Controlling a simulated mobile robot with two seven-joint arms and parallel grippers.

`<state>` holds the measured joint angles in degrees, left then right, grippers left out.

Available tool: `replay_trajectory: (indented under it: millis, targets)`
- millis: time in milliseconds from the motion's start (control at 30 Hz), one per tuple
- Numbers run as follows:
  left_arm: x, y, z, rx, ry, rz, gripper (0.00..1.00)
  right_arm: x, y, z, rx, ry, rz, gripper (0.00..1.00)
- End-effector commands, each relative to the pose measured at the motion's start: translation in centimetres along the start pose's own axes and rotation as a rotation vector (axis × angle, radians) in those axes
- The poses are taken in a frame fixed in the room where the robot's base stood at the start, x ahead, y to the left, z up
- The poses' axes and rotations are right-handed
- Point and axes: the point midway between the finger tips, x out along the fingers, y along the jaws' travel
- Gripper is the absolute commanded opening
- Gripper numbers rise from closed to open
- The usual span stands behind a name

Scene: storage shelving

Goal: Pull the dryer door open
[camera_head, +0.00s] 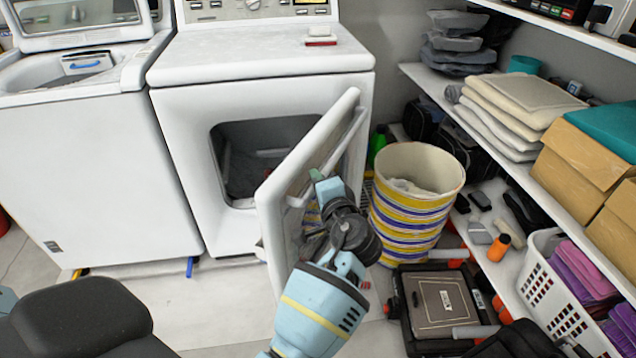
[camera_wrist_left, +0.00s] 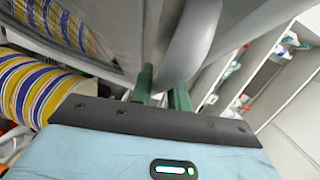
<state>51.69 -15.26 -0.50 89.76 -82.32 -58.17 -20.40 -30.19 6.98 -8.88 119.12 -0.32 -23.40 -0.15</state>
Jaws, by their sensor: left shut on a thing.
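The white dryer (camera_head: 265,58) stands at the back, its dark drum opening (camera_head: 250,150) uncovered. Its door (camera_head: 272,205) stands open, swung out toward me on the right of the opening. My left gripper (camera_head: 324,188) is at the door, on its right side as pictured, shut on part of it; the arm hides the contact. In the left wrist view, the green fingers (camera_wrist_left: 164,92) meet a grey rounded part of the door (camera_wrist_left: 190,45). The exact grip is hard to make out. My right gripper is not in view.
A yellow-and-blue striped bin (camera_head: 413,215) stands close right of the door and arm. A black case (camera_head: 437,300) lies on the floor before it. Shelves (camera_head: 510,160) and a white basket (camera_head: 560,300) line the right. A washer (camera_head: 90,160) stands left. Floor before the dryer (camera_head: 200,300) is clear.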

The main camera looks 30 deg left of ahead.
Motion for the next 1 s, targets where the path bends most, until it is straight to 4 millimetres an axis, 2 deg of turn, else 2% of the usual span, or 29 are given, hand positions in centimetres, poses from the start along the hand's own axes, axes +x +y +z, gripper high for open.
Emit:
replay_trajectory:
  millis: [267, 300, 433, 1000]
  targets:
    - [0.01, 0.04, 0.03, 0.0, -0.001, 0.001, 0.0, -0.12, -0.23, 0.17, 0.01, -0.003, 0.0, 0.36]
    - [0.01, 0.04, 0.03, 0.0, -0.001, 0.001, 0.21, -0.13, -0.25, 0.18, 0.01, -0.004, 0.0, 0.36]
    - [0.01, 0.03, 0.02, 0.0, -0.001, 0.001, 0.38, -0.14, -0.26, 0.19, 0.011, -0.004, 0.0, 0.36]
    - [-0.02, -0.05, 0.06, 0.001, 0.009, 0.002, 0.39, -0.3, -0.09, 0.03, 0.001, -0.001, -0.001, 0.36]
